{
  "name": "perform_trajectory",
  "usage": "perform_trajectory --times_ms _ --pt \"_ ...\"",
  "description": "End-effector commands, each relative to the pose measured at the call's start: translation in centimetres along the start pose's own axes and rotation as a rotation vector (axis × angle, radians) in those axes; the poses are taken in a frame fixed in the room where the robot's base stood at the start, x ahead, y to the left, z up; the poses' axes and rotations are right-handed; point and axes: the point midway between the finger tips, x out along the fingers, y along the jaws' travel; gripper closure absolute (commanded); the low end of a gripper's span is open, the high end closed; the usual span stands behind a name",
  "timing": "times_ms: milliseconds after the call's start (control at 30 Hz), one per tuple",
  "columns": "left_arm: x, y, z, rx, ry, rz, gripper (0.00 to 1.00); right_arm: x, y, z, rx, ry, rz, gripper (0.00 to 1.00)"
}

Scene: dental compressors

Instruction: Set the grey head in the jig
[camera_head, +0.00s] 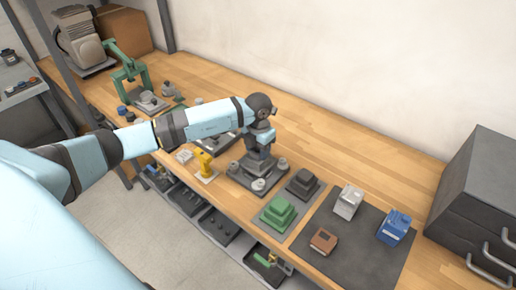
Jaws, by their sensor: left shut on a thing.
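My left arm reaches in from the left, and its gripper (261,151) points down over the jig (257,184). The jig is a dark grey base plate with several round light grey knobs at its corners. My left gripper is shut on a dark grey part, which looks like the grey head (252,163), at the middle of the jig. The fingers hide part of it. I cannot tell whether it rests fully on the jig or is slightly above it. My right gripper is not in view.
Right of the jig are a green block (279,211) and a dark grey block (303,180) on plates. A dark mat (365,245) holds light grey, blue and brown parts. A yellow tool (204,163) stands left of the jig. A drawer cabinet (485,190) is far right. The back strip is clear.

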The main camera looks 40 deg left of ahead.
Motion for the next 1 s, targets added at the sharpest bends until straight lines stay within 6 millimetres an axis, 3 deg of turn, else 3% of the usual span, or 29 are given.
perform_trajectory --times_ms 1000 --pt "0.18 0.05 0.12 0.0 -0.002 0.0 1.0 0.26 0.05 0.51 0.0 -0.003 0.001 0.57"
